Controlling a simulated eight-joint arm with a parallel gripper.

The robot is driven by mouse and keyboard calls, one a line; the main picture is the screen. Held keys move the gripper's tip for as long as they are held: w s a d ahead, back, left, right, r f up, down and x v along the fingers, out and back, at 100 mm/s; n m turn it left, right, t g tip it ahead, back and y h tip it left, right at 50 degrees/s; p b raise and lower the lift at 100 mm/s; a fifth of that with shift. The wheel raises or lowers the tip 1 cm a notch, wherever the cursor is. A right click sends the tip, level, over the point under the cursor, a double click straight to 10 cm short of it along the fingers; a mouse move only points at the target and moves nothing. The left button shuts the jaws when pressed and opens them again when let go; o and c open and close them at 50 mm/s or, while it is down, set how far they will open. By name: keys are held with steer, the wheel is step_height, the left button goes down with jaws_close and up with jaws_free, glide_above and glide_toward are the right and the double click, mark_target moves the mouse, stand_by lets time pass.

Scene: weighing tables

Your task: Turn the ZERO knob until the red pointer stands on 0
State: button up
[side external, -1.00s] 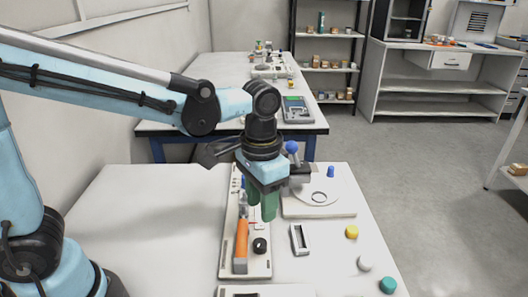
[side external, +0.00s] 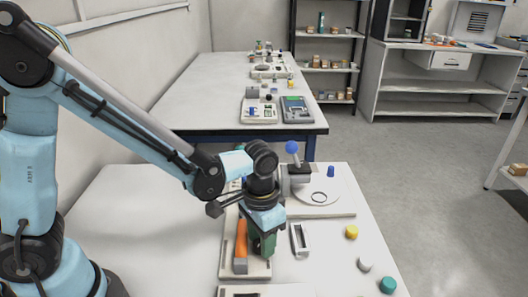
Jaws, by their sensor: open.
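A long pale instrument board (side external: 260,269) lies on the near table and carries an orange block (side external: 241,254). My gripper (side external: 263,252) points down low over the right part of this board, just right of the orange block. Its dark green fingers are open. The black knob on the board is hidden behind my gripper. The red pointer and its scale are also hidden by my gripper and wrist. I cannot tell whether the fingers touch the knob or stand around it.
A white plate with a ring and a blue-knobbed post (side external: 292,148) stands behind on the right. A small white frame (side external: 301,239) lies close to the right. Yellow (side external: 351,232), white (side external: 365,263) and green (side external: 388,285) pieces lie along the right edge. The table's left part is clear.

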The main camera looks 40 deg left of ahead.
steer(key=c, duration=0.8)
steer(key=shift+o, duration=0.2)
steer(key=m, duration=0.5)
steer(key=shift+m, duration=0.4)
steer(key=o, duration=0.8)
steer(key=shift+c, duration=0.2)
steer(key=shift+r, duration=0.1)
step_height(320, 180, up, 12)
steer(key=shift+s, duration=0.1)
